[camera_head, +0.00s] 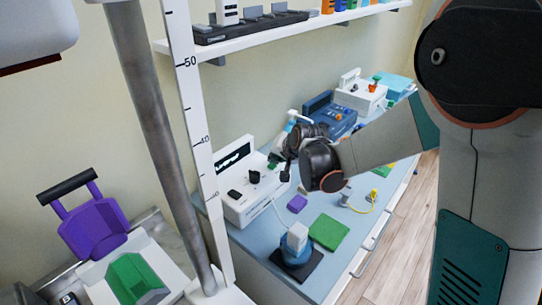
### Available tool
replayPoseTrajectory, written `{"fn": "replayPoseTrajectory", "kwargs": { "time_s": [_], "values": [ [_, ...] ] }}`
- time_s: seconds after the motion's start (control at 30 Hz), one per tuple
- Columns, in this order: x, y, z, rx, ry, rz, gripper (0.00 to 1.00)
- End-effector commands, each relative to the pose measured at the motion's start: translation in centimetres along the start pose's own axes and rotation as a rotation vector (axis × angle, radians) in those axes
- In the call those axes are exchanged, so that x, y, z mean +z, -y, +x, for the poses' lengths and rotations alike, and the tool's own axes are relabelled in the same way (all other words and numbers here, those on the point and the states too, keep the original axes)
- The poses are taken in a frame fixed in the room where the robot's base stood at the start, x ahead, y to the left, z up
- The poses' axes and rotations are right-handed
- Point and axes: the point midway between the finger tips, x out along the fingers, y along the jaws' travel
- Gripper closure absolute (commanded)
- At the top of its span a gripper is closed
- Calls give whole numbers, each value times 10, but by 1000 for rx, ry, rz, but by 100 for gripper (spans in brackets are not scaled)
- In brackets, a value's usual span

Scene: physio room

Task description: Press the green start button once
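I cannot clearly make out a green start button. A white device (232,203) with a dark display and black knobs stands on the blue-grey counter. My gripper (280,172) is beside its upper right part, small and dark against it. A small dark green spot shows by the fingers, and I cannot tell whether it belongs to the device. Whether my fingers are open or touching anything is too small to tell. A second white device (352,98) with an orange-red knob and a bit of green stands farther back.
A blue device (322,107) stands between the white ones. A green cloth (329,232), a purple block (297,204) and a blue-and-white item (296,245) lie on the counter (262,238). A shelf (270,32) hangs above. A ruled white post (205,150) stands in front, left.

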Motion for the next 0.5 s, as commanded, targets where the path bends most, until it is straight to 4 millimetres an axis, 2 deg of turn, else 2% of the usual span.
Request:
{"fn": "replayPoseTrajectory", "kwargs": {
  "time_s": [0.5],
  "values": [
    [3, -3, 5, 0, 0, 0, 100]
  ]
}}
